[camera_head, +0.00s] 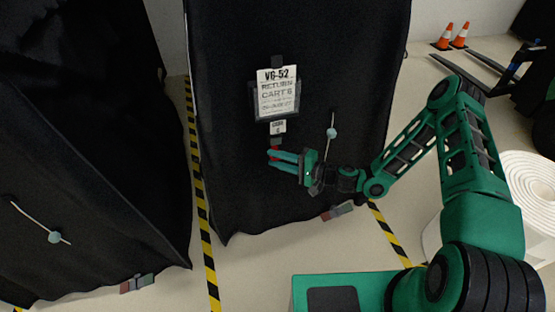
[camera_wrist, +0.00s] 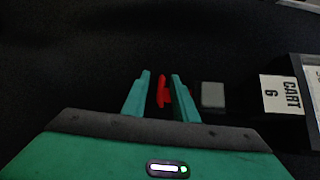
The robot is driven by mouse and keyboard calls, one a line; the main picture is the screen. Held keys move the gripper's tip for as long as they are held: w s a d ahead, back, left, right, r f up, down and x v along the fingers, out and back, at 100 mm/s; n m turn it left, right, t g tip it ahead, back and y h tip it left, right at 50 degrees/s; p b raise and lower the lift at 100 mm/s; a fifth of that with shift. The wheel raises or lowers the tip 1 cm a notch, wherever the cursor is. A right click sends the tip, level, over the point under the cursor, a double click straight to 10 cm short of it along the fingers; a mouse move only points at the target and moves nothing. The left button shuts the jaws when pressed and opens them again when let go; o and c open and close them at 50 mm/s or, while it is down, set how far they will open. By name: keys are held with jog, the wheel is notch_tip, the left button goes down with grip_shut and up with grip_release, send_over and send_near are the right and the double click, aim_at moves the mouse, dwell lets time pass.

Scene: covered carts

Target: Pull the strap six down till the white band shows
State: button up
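The cart 6 cover (camera_head: 230,110) is black cloth, with a "VG-52 Return Cart 6" sign (camera_head: 277,92) and a small "Cart 6" label (camera_head: 278,127), which also shows in the wrist view (camera_wrist: 282,95). A red tab (camera_wrist: 163,92), apparently the strap's end, stands between my gripper's fingers in the wrist view. My gripper (camera_head: 274,158) is at the cover just below the label, its teal fingers (camera_wrist: 159,97) apart on either side of the tab. A dark gap shows at the left finger; contact at the right one is unclear. I see no white band on the tab.
A grey patch (camera_wrist: 212,95) lies beside the right finger. A cord with a pale bead (camera_head: 332,133) hangs right of my gripper. Another covered cart (camera_head: 90,170) stands left, beyond black-yellow floor tape (camera_head: 200,190). A white roll (camera_head: 530,195) is at right.

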grip_shut()
jog(key=shift+f, duration=0.1)
dwell(1.2)
